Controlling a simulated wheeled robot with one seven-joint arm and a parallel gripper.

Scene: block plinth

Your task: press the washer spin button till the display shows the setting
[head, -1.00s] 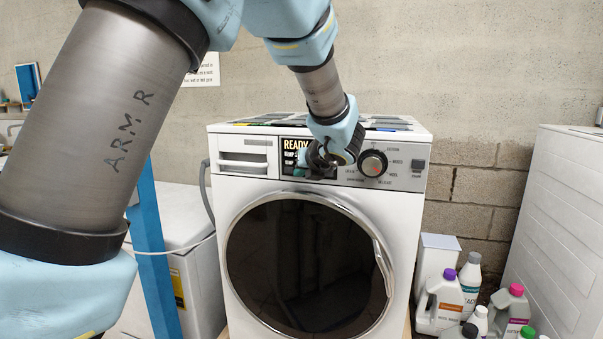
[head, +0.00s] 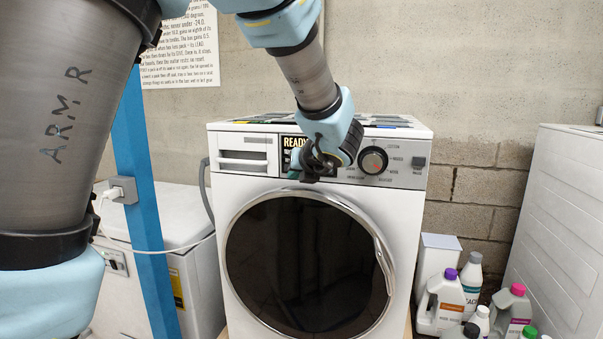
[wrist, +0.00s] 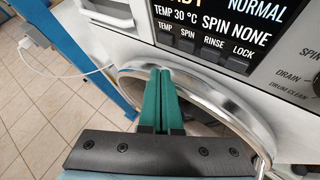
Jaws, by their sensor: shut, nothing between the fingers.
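The white washer (head: 215,240) stands ahead with its round door shut. Its display (wrist: 228,22) reads TEMP 30 °C, SPIN NONE and NORMAL in the wrist view; in the head view the display (head: 290,143) shows READY and is partly hidden by my gripper. Below the display is a row of small buttons labelled TEMP, SPIN, RINSE and LOCK; the spin button (wrist: 188,46) is the second from the left. My gripper (wrist: 161,72) is shut and empty, its green fingertips just below the button row near the TEMP and SPIN buttons. I cannot tell if they touch the panel.
A round dial (head: 373,161) is right of the display. The detergent drawer (head: 243,155) is at the panel's left. A blue post (head: 140,190) with a socket and cable stands left. Several bottles (head: 440,300) stand on the right.

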